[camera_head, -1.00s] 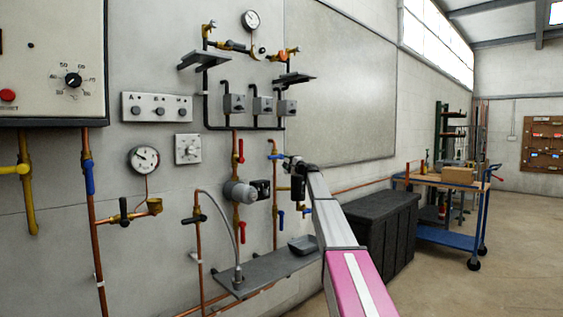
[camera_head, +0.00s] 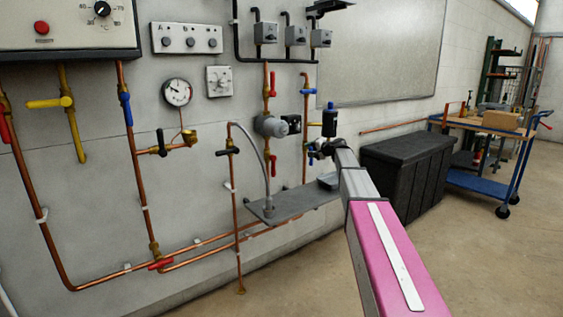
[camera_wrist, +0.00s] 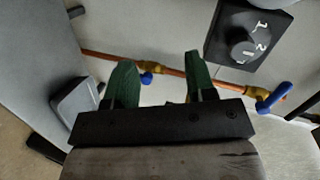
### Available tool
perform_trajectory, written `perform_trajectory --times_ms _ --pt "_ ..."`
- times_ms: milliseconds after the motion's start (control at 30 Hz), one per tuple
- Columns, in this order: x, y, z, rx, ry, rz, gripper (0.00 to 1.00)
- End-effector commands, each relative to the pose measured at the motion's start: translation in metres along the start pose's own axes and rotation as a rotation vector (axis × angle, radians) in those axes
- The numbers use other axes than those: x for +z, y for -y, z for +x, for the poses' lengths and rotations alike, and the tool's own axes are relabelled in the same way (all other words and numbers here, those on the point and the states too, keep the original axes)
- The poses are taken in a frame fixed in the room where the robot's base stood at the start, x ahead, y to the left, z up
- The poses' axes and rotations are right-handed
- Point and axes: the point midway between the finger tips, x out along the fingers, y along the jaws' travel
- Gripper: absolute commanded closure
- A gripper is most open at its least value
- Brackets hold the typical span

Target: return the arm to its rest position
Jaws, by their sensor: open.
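My arm reaches from the bottom right of the head view toward the pipework, above the grey shelf (camera_head: 290,203). The jaws are too small to make out there. In the wrist view, my gripper (camera_wrist: 159,62) has its two green fingers apart, with nothing held between them. A copper pipe (camera_wrist: 172,72) runs behind the fingers. A small blue valve handle (camera_wrist: 147,78) shows between them. A black control box with a numbered dial (camera_wrist: 245,45) is at the upper right. A larger blue valve handle (camera_wrist: 273,98) is at the right.
Pressure gauge (camera_head: 177,92), grey pump (camera_head: 270,126) and several copper pipes are on the wall. A black chest (camera_head: 408,168) stands right of my arm, with a blue trolley (camera_head: 475,184) beyond it. The floor at the lower right (camera_head: 490,265) is clear.

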Motion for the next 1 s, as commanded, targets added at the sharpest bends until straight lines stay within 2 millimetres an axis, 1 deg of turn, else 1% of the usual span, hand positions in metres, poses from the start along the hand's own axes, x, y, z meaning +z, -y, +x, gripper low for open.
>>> perform_trajectory --times_ms 33,67,100,167,200,267,300,367,400,467,500,567,600,667,700,767,800,900,1000 --pt "0.032 -0.024 -0.010 0.051 0.026 -0.023 0.49" --pt "0.045 -0.038 -0.013 0.084 0.042 -0.039 0.49" --pt "0.064 -0.056 -0.018 0.128 0.064 -0.061 0.49" --pt "0.091 -0.083 -0.027 0.193 0.097 -0.092 0.49" --pt "0.110 -0.100 -0.034 0.237 0.121 -0.113 0.49" --pt "0.138 -0.126 -0.046 0.304 0.157 -0.144 0.49" --pt "0.156 -0.142 -0.054 0.348 0.181 -0.165 0.49" --pt "0.183 -0.167 -0.069 0.416 0.221 -0.196 0.49" --pt "0.201 -0.182 -0.079 0.462 0.247 -0.218 0.49" --pt "0.228 -0.205 -0.097 0.531 0.288 -0.248 0.49" --pt "0.245 -0.220 -0.109 0.579 0.315 -0.269 0.49" --pt "0.271 -0.241 -0.130 0.649 0.358 -0.300 0.49" --pt "0.289 -0.255 -0.145 0.698 0.389 -0.320 0.49" --pt "0.314 -0.274 -0.168 0.770 0.433 -0.351 0.49" --pt "0.330 -0.285 -0.184 0.819 0.464 -0.371 0.49" --pt "0.352 -0.301 -0.208 0.889 0.508 -0.400 0.49" --pt "0.365 -0.310 -0.224 0.932 0.534 -0.419 0.49" --pt "0.390 -0.326 -0.257 1.026 0.592 -0.458 0.49" --pt "0.405 -0.337 -0.279 1.090 0.632 -0.484 0.49"
